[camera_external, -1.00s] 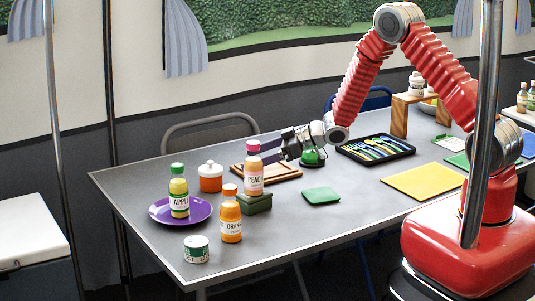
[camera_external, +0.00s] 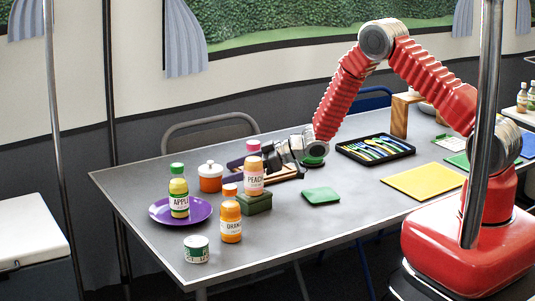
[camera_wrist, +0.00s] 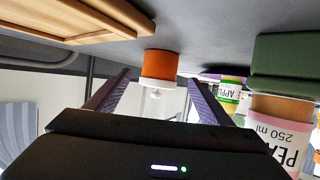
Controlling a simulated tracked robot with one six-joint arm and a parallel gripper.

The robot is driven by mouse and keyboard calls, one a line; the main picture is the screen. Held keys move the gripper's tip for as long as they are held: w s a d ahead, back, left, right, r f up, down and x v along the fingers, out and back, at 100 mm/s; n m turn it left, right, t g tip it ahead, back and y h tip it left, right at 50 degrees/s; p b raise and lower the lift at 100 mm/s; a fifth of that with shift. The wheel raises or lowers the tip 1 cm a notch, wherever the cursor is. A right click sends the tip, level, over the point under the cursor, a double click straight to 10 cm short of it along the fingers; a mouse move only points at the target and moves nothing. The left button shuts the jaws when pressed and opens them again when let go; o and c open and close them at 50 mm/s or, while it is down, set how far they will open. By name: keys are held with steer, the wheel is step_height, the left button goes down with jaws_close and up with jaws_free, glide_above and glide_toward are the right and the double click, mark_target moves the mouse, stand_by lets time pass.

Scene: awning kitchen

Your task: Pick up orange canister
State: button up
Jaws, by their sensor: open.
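In the wrist view the canister (camera_wrist: 161,66) appears upside down, straight ahead between my fingers. My gripper (camera_external: 242,160) is open and empty, low over the table to the right of the canister and partly hidden behind the peach bottle. In the wrist view the two dark fingers of my gripper (camera_wrist: 158,85) flank the canister in the picture, but the canister looks farther away, beyond the fingertips.
The peach bottle (camera_external: 253,176) stands on a green box (camera_external: 255,203) close to my gripper. A wooden tray (camera_wrist: 75,25) lies on the other side. The apple bottle (camera_external: 179,197) is on the purple plate (camera_external: 160,211). An orange bottle (camera_external: 231,220) and a can (camera_external: 196,249) stand nearer the front.

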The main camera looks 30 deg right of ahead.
mark_target(211, 179)
steer(key=shift+x, duration=1.45)
steer(key=shift+a, duration=0.1)
steer(key=shift+x, duration=2.5)
steer(key=shift+w, duration=0.1)
steer(key=c, duration=1.5)
